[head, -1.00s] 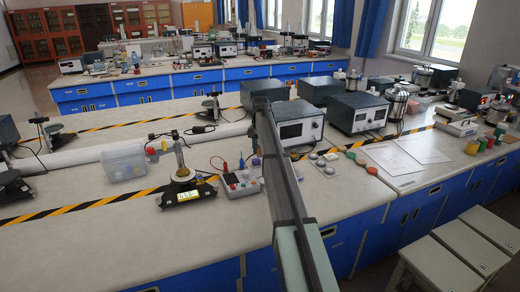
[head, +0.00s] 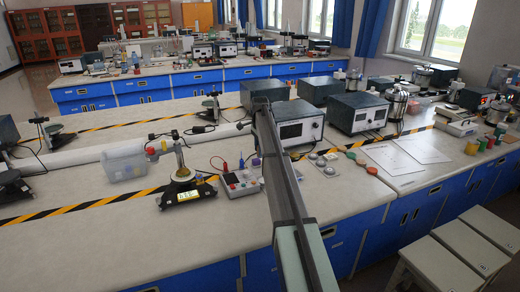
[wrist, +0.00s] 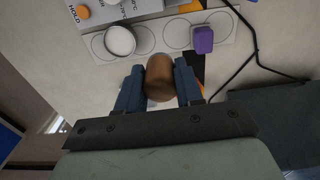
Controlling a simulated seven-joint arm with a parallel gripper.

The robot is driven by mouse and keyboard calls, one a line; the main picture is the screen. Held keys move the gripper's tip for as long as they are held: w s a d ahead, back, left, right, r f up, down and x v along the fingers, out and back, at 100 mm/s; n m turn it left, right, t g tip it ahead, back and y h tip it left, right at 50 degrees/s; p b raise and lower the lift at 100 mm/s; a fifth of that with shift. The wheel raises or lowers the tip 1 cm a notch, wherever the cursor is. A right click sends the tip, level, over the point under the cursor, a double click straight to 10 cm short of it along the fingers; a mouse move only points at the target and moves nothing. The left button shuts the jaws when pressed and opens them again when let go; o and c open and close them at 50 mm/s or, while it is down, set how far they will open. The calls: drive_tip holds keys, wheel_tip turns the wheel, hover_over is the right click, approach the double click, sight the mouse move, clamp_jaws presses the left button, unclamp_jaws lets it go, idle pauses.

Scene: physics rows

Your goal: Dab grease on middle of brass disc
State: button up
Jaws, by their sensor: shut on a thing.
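My gripper (wrist: 160,85) shows in the wrist view with its blue fingers closed on the sides of a brown, copper-coloured cylinder (wrist: 159,75). The cylinder appears over the pale bench, below a white card (wrist: 175,34) printed with circles. In the head view my gripper is hidden behind my own arm. A yellowish round disc (head: 182,174) sits on a black stand with a lit display in the head view; I cannot tell whether it is the brass disc. I can make out no grease.
A white round piece (wrist: 120,40) and a purple block (wrist: 203,39) lie on the card. A black cable (wrist: 246,48) runs beside it. A grey instrument (head: 300,122) stands right of my arm in the head view. Bare bench lies at the front left.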

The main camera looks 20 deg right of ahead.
drive_tip(key=shift+s, duration=0.1)
drive_tip(key=s+a+f, duration=0.1)
drive_tip(key=s, duration=0.6)
drive_tip(key=shift+a+f, duration=0.15)
drive_tip(key=shift+f, duration=3.05)
drive_tip(key=shift+f, duration=0.5)
wheel_tip(320, 180, up, 7)
idle(0.7)
idle(0.3)
